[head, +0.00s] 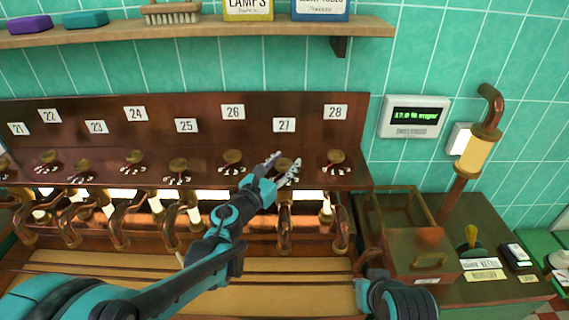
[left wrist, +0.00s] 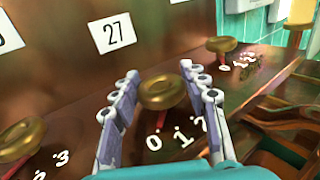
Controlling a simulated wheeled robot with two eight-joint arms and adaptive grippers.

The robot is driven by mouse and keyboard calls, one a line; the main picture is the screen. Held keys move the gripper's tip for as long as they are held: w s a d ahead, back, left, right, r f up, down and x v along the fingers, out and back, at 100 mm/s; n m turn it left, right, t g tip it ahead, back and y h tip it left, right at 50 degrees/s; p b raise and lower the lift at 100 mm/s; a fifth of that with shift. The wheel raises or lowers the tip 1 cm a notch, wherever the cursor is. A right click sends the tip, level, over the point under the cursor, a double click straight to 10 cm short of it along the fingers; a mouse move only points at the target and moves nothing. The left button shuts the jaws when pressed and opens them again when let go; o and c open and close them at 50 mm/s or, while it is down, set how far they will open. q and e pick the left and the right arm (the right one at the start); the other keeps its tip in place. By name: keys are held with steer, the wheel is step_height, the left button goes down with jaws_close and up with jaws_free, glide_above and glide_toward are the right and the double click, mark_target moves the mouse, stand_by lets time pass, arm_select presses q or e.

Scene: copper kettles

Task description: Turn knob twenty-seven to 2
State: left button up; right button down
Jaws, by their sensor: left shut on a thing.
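Knob twenty-seven is a round brass knob (left wrist: 163,92) below the white 27 label (left wrist: 113,33) in the left wrist view. In the head view the knob (head: 284,164) is partly covered by my left gripper (head: 281,171). The gripper's fingers (left wrist: 162,98) stand on both sides of the knob, shut on it. My right gripper is not in view.
Knob twenty-eight (head: 335,157) stands close to the right, and knob twenty-six (head: 232,157) to the left. Copper pipes (head: 285,220) run below the panel. A display (head: 413,116) on the wall reads about 17.0 % sugar. A wooden box (head: 417,252) stands at right.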

mark_target(284, 162)
arm_select(q)
steer(key=n+t+y, duration=0.1)
steer(key=n+y, duration=0.1)
steer(key=y, duration=0.1)
steer(key=shift+d+n+t+y, duration=0.15)
steer(key=shift+n+t+y, duration=0.15)
steer(key=shift+t, duration=0.1)
steer(key=n+y, duration=0.1)
steer(key=y, duration=0.1)
steer(key=n+y, duration=0.2)
steer(key=y, duration=0.1)
steer(key=shift+n+t+y, duration=0.3)
steer(key=shift+t, duration=0.1)
steer(key=shift+a+n+g+y, duration=0.1)
steer(key=shift+n+g+y, duration=0.3)
steer(key=shift+n+y, duration=1.2)
steer(key=shift+a+n+g+y, duration=0.1)
steer(key=shift+n+g+y, duration=0.55)
steer(key=shift+y, duration=1.55)
steer(key=shift+n, duration=0.35)
steer(key=o, duration=1.2)
step_height(284, 162, up, 10)
steer(key=shift+r, duration=0.1)
